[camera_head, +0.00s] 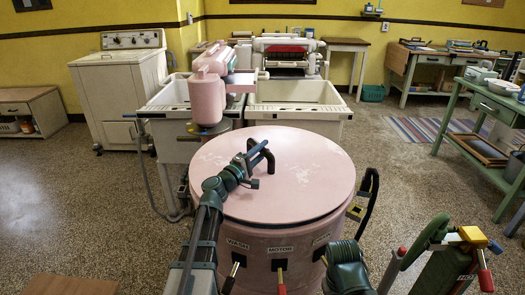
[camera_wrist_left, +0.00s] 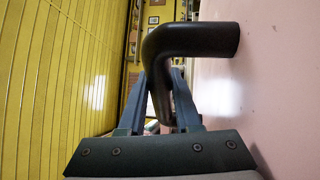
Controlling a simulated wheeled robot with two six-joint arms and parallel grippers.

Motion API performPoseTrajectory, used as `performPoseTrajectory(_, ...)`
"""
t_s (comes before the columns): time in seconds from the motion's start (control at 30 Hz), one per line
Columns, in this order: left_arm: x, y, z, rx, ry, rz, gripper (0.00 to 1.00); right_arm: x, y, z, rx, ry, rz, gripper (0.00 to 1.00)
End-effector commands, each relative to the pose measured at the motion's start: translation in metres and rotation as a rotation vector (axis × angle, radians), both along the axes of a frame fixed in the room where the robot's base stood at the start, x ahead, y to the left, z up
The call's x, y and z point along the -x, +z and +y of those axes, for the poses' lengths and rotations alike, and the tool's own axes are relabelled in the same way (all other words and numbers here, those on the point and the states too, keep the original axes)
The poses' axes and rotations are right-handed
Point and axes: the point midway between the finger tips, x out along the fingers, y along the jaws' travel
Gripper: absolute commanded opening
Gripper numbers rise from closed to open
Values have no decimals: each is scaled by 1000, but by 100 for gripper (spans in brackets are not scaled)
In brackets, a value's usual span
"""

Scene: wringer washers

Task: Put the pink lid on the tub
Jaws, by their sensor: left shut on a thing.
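The pink lid (camera_head: 310,180), a round disc with worn white patches, lies over the top of the pink tub (camera_head: 258,246). A thin dark line runs along its front edge, and I cannot tell whether the lid is fully seated or slightly above the rim. My left gripper (camera_head: 250,168) is shut on the lid's black bent handle (camera_head: 266,153). In the left wrist view the handle (camera_wrist_left: 192,42) passes between the blue fingers of the gripper (camera_wrist_left: 168,85), with the lid's pink face (camera_wrist_left: 275,85) at the right. My right gripper is not in view.
A black hook-shaped part (camera_head: 368,200) rises at the tub's right. A green bench (camera_head: 480,160) stands at far right.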

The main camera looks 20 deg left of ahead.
Motion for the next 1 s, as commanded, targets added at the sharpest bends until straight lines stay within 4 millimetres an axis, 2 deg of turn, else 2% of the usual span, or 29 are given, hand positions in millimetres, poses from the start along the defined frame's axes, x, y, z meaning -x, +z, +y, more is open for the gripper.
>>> performPoseTrajectory(1.0,0,-18,0,3,-1,-1,0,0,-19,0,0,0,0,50)
